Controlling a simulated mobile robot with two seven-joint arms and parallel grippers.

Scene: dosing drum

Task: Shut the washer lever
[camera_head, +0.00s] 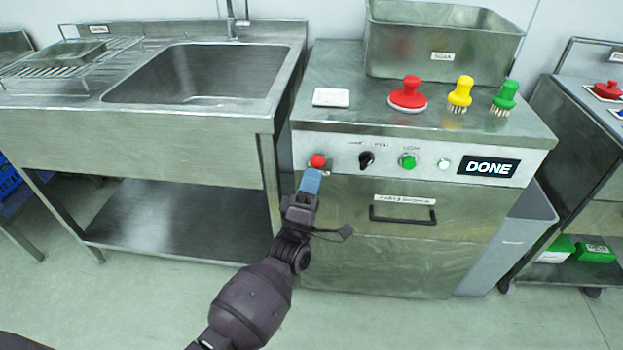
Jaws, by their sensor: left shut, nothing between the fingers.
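The washer (400,265) is a steel undercounter machine with a front control panel. A lever with a round red knob (317,161) is at the left end of this panel. My left gripper (310,181) has blue fingertips and is shut with nothing held. Its tips are just below the red knob and overlap the lever's lower part in the picture. I cannot tell whether they touch. The washer's front (403,238) has a black bar handle (402,214) and looks closed. The display (488,167) reads DONE. My right gripper is not in view.
The panel has a black knob (367,160) and a green button (407,161). Red (408,93), yellow (460,92) and green (505,95) brushes and a steel tub (441,57) stand on top. A sink (200,75) is left; a grey bin (515,240) is right.

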